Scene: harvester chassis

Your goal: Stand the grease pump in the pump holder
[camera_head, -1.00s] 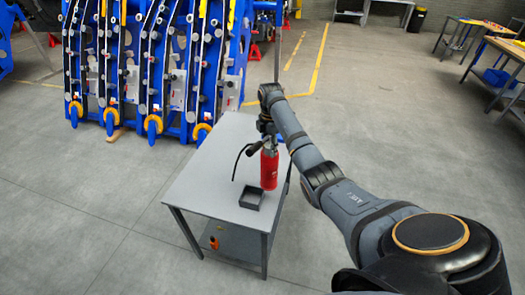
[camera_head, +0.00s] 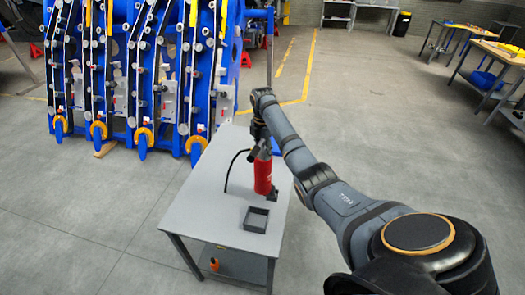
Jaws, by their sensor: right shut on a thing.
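The red grease pump (camera_head: 263,176) with a black hose hangs upright, slightly tilted, over the grey table. My right gripper (camera_head: 261,146) is shut on the pump near its top; the fingers are dark and small in view. The pump holder (camera_head: 256,218), a dark square open box, sits on the table near its front right part. The pump is behind and slightly right of the holder in the picture, apart from it. Whether the pump's bottom touches the table is hard to tell. My left gripper is not in view.
The grey table (camera_head: 205,203) is otherwise clear on top. A small orange item (camera_head: 214,264) stands on its lower shelf. Blue harvester chassis racks (camera_head: 140,75) stand behind the table at left. Workbenches (camera_head: 490,65) are far off at the right, with open floor between.

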